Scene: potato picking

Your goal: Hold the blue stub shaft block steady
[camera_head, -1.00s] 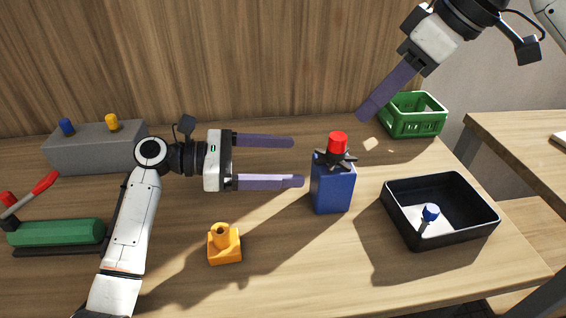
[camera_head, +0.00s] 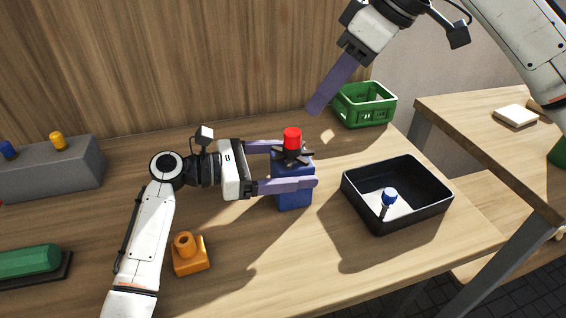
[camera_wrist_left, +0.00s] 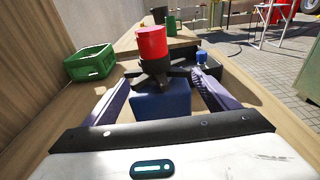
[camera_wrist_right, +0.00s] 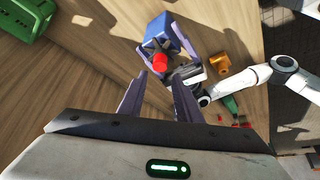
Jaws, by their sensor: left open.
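The blue stub shaft block (camera_head: 293,199) stands upright on the table. A dark star-shaped piece (camera_head: 292,155) and a red cylinder (camera_head: 292,138) sit on top of it. My left gripper (camera_head: 300,165) is open, with one finger on each side of the block. In the left wrist view the block (camera_wrist_left: 160,110) is between the fingers, and gaps seem to show beside it. Whether a finger touches it, I cannot tell. My right gripper (camera_wrist_right: 160,82) is open and empty, above and behind the block; its wrist view shows the red cylinder from above.
A black tray (camera_head: 400,213) with a blue-topped piece (camera_head: 389,197) stands right of the block. An orange block (camera_head: 190,257) is at the front left. A grey block with knobs (camera_head: 50,170) and a green item (camera_head: 28,262) are further left. A green crate (camera_head: 363,104) stands behind.

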